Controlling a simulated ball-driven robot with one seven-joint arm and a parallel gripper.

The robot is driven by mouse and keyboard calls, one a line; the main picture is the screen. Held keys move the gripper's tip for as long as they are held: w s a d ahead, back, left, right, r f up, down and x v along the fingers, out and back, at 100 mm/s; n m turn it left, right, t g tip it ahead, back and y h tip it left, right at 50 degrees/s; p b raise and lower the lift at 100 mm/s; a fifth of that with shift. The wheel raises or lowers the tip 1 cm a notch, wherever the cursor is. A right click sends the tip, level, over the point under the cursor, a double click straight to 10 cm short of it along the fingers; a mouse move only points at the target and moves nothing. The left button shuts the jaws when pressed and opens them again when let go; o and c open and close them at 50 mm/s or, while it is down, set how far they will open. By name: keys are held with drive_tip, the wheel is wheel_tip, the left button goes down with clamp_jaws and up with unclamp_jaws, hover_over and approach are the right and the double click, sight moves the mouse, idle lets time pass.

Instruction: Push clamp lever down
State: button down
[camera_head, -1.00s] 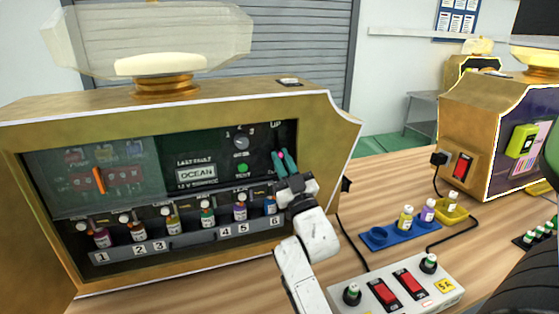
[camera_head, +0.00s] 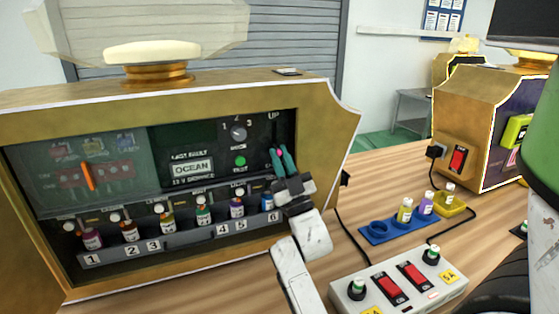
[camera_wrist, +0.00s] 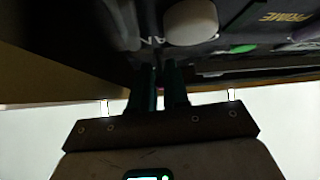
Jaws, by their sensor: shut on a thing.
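A gold-framed vending machine (camera_head: 187,92) stands on the left with a dark front panel. My gripper (camera_head: 281,152) has teal fingers and is at the right end of this panel, below the "UP" label. The fingers are shut on a small part with a pink tip, which seems to be the clamp lever (camera_head: 279,152). The fingers hide most of it. In the wrist view my gripper (camera_wrist: 162,68) points at the dark panel with its fingers close together, and what lies between them is too dark to make out.
A row of small bottles stands in numbered slots, with a blue bottle (camera_head: 268,200) close to my gripper. A green button (camera_head: 239,161) and a dial (camera_head: 238,133) are left of it. A switch box (camera_head: 398,284) and blue tray (camera_head: 376,238) stand on the wooden table at right.

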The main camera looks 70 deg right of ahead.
drive_tip(key=c, duration=1.3)
unclamp_jaws()
drive_tip(key=shift+o, duration=0.2)
drive_tip(key=s+a+f, duration=0.3)
drive_tip(key=s+a, duration=0.7)
drive_tip(key=s, duration=0.2)
drive_tip(key=shift+f+b, duration=0.35)
drive_tip(key=shift+b, duration=0.1)
drive_tip(key=shift+w, duration=0.1)
drive_tip(key=shift+c, duration=0.5)
